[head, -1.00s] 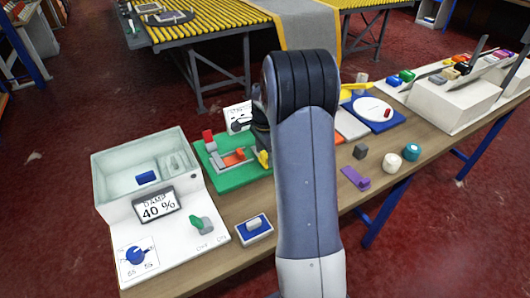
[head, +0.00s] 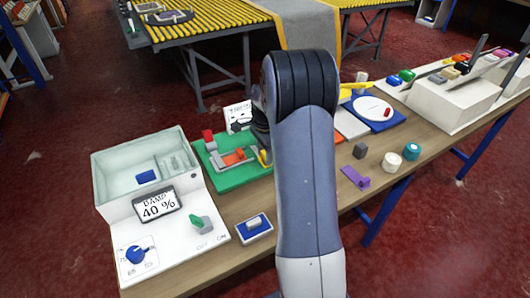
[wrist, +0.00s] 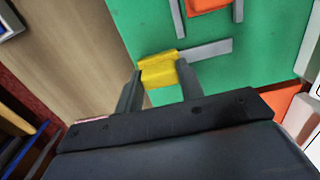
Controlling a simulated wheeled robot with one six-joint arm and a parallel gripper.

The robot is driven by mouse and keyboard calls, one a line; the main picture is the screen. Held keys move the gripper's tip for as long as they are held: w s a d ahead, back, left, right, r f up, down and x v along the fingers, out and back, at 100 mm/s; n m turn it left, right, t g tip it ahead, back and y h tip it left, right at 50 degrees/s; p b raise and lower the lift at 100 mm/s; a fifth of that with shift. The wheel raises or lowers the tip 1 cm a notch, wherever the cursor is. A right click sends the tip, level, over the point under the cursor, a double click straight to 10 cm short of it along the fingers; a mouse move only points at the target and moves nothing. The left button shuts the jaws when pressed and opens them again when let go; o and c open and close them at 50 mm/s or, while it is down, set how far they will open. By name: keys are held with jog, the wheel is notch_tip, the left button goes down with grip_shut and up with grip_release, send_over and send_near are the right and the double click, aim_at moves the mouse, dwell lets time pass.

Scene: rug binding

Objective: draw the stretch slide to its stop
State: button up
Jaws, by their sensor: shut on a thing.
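The green board (head: 222,181) lies on the bench beside the white box and carries grey rails, a red block (head: 208,135) and an orange block (head: 234,157). A yellow block (head: 265,158) sits at the board's right side, partly hidden by my arm. In the wrist view the yellow block (wrist: 158,68) is at one end of a grey bar (wrist: 210,49) on the green board. I take it to be the handle of the stretch slide. My gripper (wrist: 160,82) is shut on the yellow block, one finger on each side. My arm hides the gripper's fingertips in the head view.
A white box (head: 140,172) with a "DAMP 40 %" display stands at left. A small blue tray (head: 255,228) lies in front of the board. A purple piece (head: 355,177), a dark cube (head: 360,151) and two round pieces lie right of my arm.

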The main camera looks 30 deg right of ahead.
jog(key=shift+w+d, duration=0.15)
jog(key=shift+d, duration=3)
grip_shut()
jog(key=o, duration=1.1)
grip_release()
jog(key=shift+d, duration=0.15)
jog(key=shift+o, duration=0.6)
jog(key=shift+r, duration=0.1)
notch_tip(320, 180, up, 11)
jog(key=shift+f, duration=0.2)
